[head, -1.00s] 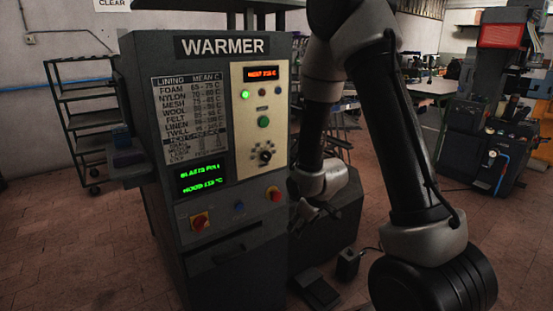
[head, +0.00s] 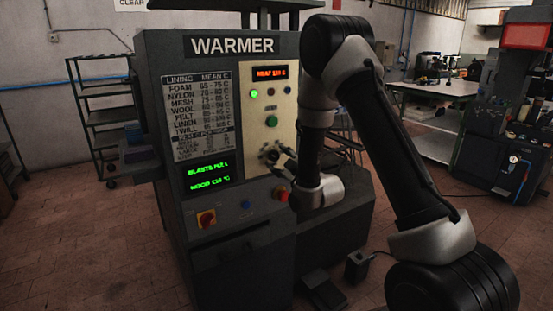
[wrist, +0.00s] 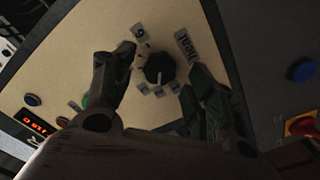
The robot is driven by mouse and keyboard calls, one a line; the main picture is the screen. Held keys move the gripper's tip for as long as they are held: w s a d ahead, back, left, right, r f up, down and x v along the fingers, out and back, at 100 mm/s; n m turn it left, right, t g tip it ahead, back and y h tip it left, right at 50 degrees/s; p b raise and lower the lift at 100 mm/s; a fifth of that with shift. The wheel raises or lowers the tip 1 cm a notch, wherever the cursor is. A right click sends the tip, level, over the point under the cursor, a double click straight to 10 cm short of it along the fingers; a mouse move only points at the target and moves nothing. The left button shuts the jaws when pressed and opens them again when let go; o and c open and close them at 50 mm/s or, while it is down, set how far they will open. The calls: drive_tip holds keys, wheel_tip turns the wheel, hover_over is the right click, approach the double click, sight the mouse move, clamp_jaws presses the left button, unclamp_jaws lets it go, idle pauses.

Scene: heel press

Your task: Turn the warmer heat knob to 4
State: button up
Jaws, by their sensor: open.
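The warmer (head: 165,62) is a dark grey cabinet at the left centre of the head view. Its cream panel carries the black heat knob (wrist: 158,69), with small number tags around it and a "heat" label (wrist: 188,44) beside it in the wrist view. In the head view the knob (head: 271,155) is partly covered by my gripper. My gripper (wrist: 158,75) is open, with one finger on each side of the knob in the wrist view. I cannot tell whether the fingers touch it. The knob's setting is too unclear to read.
A red heat display (head: 270,72), a lit green lamp (head: 254,94) and a green button (head: 272,122) sit above the knob. Below are a green text screen (head: 207,174), a red-yellow switch (head: 206,218) and a blue button (head: 246,205). A black rack (head: 98,115) stands at left.

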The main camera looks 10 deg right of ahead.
sight(274, 156)
drive_tip(key=shift+x, duration=1.25)
drive_tip(key=shift+c, duration=0.3)
drive_tip(key=c, duration=1)
drive_tip(key=shift+m, duration=0.3)
drive_tip(key=m, duration=0.6)
drive_tip(key=shift+m, duration=0.3)
drive_tip(key=m, duration=0.6)
drive_tip(key=shift+m, duration=0.4)
